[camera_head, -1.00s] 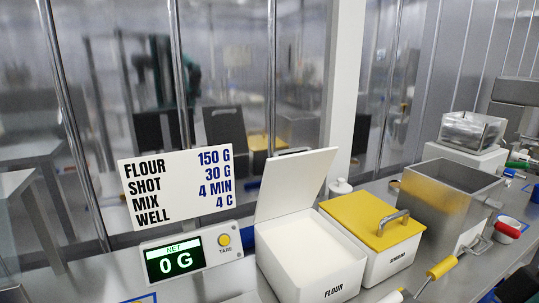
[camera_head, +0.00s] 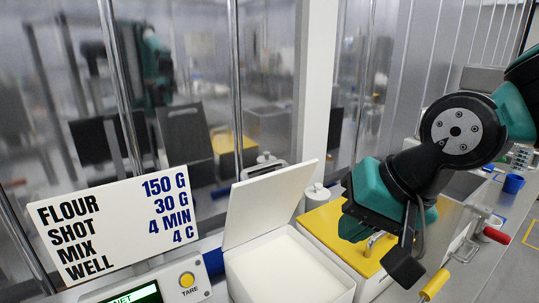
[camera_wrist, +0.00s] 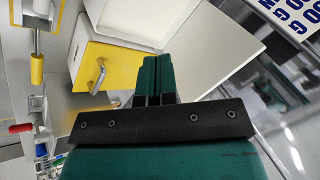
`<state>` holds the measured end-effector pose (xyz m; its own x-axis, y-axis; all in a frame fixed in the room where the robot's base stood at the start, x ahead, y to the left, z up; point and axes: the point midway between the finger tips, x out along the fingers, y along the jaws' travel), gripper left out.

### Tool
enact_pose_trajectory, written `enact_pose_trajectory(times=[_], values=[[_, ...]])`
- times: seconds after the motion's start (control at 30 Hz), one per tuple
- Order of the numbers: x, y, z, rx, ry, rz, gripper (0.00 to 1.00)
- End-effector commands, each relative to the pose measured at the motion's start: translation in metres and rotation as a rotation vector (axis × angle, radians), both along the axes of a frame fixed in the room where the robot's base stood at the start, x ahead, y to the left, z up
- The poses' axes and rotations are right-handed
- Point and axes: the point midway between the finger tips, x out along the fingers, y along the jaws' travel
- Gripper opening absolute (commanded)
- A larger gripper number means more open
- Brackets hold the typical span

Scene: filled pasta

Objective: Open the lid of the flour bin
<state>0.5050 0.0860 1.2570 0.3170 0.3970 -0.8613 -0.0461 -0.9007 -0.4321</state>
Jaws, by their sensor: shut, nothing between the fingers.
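The flour bin (camera_head: 290,270) is a white box in the lower middle of the head view. Its white lid (camera_head: 265,205) stands up, tilted back, and the bin's top is open. In the wrist view the lid (camera_wrist: 222,50) is a pale panel beyond my fingers, with part of the bin (camera_wrist: 150,22) to its left. My gripper (camera_head: 353,229) is right of the flour bin in the head view, above the neighbouring yellow-lidded bin. In the wrist view its teal fingers (camera_wrist: 157,62) are together and hold nothing. The flour bin's label is out of view.
The yellow-lidded bin (camera_head: 319,222) with a metal handle stands close to the right of the flour bin. A scale (camera_head: 165,284) and a recipe sign (camera_head: 120,222) are on the left. A yellow-handled tool (camera_head: 434,285) lies at the lower right.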

Motion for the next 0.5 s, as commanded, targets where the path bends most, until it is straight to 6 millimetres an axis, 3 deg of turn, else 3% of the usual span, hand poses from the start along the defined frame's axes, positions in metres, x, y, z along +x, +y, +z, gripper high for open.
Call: enact_pose_trajectory(times=[0.1,0.2,0.37,0.5], values=[[0.045,0.032,0.028,0.161,-0.018,-0.293,0.00],[0.074,0.053,0.046,0.309,-0.025,-0.490,0.00],[0.100,0.072,0.064,0.476,-0.022,-0.667,0.00],[0.110,0.079,0.064,0.521,-0.015,-0.714,0.00]])
